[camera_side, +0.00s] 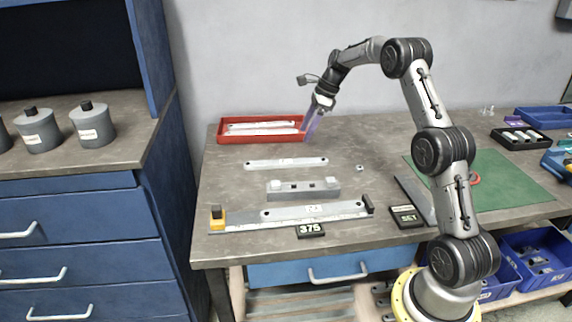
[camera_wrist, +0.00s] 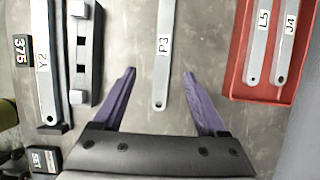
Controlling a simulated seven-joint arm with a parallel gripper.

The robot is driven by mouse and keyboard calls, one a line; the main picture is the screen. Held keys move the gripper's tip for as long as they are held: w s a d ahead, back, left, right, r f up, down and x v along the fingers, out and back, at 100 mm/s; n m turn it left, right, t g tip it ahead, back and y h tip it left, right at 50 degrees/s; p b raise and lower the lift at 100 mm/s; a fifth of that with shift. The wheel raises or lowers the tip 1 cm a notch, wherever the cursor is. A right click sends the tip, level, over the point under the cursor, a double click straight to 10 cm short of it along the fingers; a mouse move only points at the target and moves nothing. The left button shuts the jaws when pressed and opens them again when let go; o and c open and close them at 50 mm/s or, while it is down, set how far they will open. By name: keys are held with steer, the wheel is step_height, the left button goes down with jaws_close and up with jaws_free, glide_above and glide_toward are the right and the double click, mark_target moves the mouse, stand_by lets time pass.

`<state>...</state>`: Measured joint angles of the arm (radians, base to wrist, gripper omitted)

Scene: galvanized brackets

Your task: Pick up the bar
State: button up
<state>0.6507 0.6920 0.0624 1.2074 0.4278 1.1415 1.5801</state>
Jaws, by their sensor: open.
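A flat light grey bar marked P3 (camera_side: 286,163) lies on the bench in front of the red tray. In the wrist view the P3 bar (camera_wrist: 163,70) runs down from the top edge, its rounded end between the two purple fingers. My gripper (camera_side: 310,136) is open and empty, raised near the right end of the tray; it also shows in the wrist view (camera_wrist: 160,72). Another bar, Y2 (camera_wrist: 45,80), lies along the measuring gauge (camera_side: 245,223). Bars L5 (camera_wrist: 259,50) and J4 (camera_wrist: 286,50) lie in the red tray (camera_wrist: 236,82).
A grey block with raised pads (camera_side: 303,193) stands between the P3 bar and the gauge. A display reading 375 (camera_side: 310,231) and a SET box (camera_side: 407,217) sit near the front edge. A small nut-like piece (camera_side: 360,168) lies right of the bar. A green mat (camera_side: 510,180) covers the right side.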

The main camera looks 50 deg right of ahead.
glide_toward(287, 161)
steer(key=f, duration=0.1)
steer(key=a+f, duration=0.1)
steer(key=shift+s+f, duration=0.15)
steer(key=shift+f, duration=0.25)
steer(key=shift+w+x, duration=0.25)
steer(key=shift+x, duration=1.1)
steer(key=shift+w+x, duration=0.25)
steer(key=shift+x, duration=1.05)
steer(key=shift+r, duration=0.15)
jaws_close()
steer(key=shift+d+r, duration=0.1)
